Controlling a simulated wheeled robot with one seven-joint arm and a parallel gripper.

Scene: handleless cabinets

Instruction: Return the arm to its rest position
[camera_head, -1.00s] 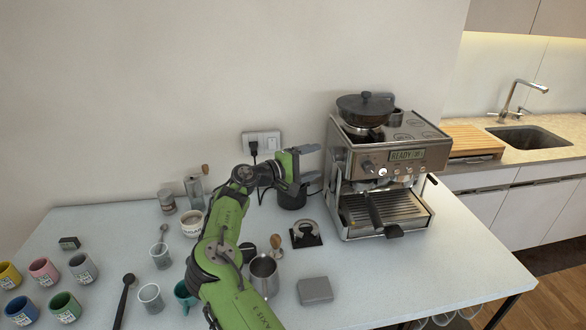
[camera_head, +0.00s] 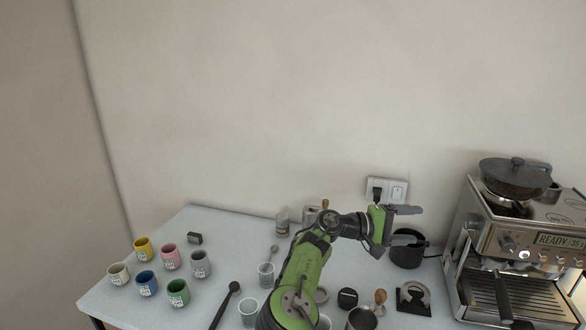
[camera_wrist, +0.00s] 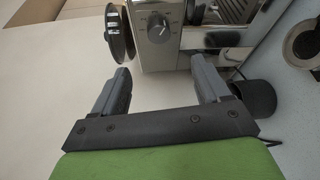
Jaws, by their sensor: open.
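My green arm (camera_head: 305,265) reaches up over the white table and bends to the right. My gripper (camera_head: 414,225) is open and empty at its end, in front of the wall near the outlet. In the wrist view my gripper (camera_wrist: 160,88) shows two grey fingers spread wide with nothing between them. Beyond the fingers is the silver coffee machine (camera_wrist: 158,50) with its knob. In the head view the coffee machine (camera_head: 520,262) stands to the right of my gripper, apart from it.
A black container (camera_head: 407,252) stands just below my gripper. Several coloured mugs (camera_head: 170,257) stand at the table's left. A wall outlet (camera_head: 387,190) is behind my gripper. The air above the left of the table is free.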

